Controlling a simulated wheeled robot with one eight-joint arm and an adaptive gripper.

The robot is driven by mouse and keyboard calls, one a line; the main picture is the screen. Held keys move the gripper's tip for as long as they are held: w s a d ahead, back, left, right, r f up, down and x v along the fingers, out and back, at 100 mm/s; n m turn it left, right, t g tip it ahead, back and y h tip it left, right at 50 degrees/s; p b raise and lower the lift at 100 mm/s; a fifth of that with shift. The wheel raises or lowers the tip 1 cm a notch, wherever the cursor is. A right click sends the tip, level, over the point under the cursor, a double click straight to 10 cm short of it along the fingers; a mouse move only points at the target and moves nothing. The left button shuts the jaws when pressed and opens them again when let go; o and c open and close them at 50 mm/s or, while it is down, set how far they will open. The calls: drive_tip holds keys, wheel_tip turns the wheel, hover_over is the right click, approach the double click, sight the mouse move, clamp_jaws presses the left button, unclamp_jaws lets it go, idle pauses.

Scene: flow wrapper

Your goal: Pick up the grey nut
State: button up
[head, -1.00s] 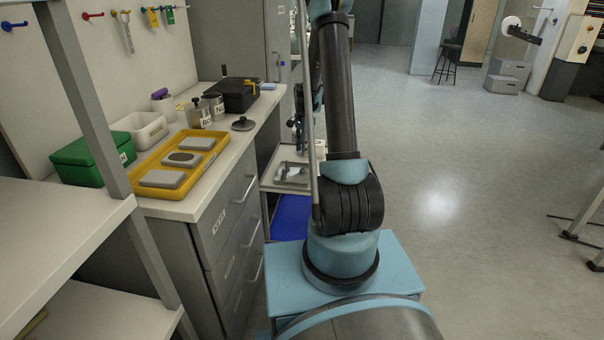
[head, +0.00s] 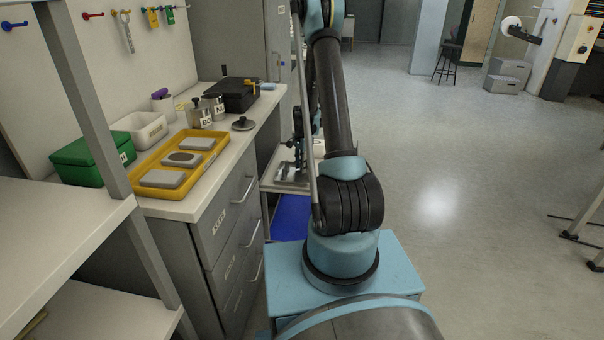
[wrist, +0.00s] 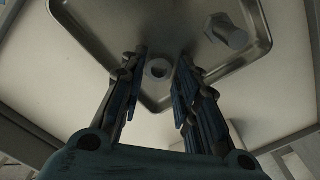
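In the wrist view the grey nut (wrist: 158,69) lies flat on a metal tray (wrist: 185,28), near the tray's lower corner. My gripper (wrist: 163,60) is open over the tray. Its fingers stand on either side of the nut, with a gap on each side; I cannot tell how high above it they are. In the head view my gripper (head: 300,172) is low over the tray on a small shelf, partly hidden by my arm, and the nut cannot be made out there.
A grey bolt (wrist: 226,31) lies on the same tray, right of the fingers. The tray's raised rim runs close below the nut. In the head view a counter with drawers (head: 232,205) stands left of the shelf, carrying a yellow tray (head: 150,163) and a green box (head: 92,160).

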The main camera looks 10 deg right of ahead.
drive_tip(key=shift+f, duration=0.45)
drive_tip(key=shift+c, duration=0.3)
drive_tip(key=c, duration=0.6)
wheel_tip(320, 180, up, 10)
